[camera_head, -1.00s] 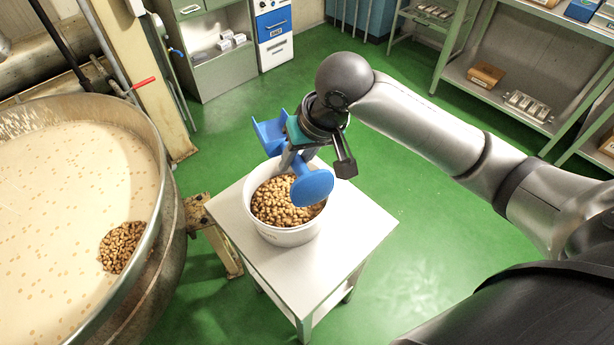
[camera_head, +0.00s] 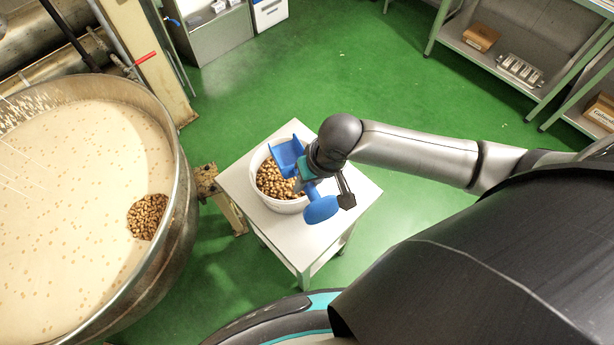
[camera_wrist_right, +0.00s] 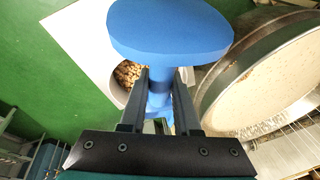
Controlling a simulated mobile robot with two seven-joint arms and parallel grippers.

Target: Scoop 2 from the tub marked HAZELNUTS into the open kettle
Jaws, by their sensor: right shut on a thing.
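The white tub (camera_head: 289,208) of hazelnuts (camera_head: 275,183) stands on a small pale table. Its marking cannot be read here. The open kettle (camera_head: 181,190) at the left holds a cream mass with a brown heap of nuts (camera_head: 147,217) at its right side. My right gripper (camera_head: 308,182) is shut on a blue scoop (camera_head: 287,155), over the tub. In the right wrist view the fingers (camera_wrist_right: 160,98) close around the scoop's handle, below its round blue end (camera_wrist_right: 170,28). The scoop's inside is largely hidden, so its load cannot be told. My left gripper is not in view.
The small table (camera_head: 352,196) has bare space right of the tub. A bracket post (camera_head: 207,182) stands between kettle and table. A red-handled lever (camera_head: 146,59) is behind the kettle. Shelves (camera_head: 480,62) stand at the far right. Green floor lies open between.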

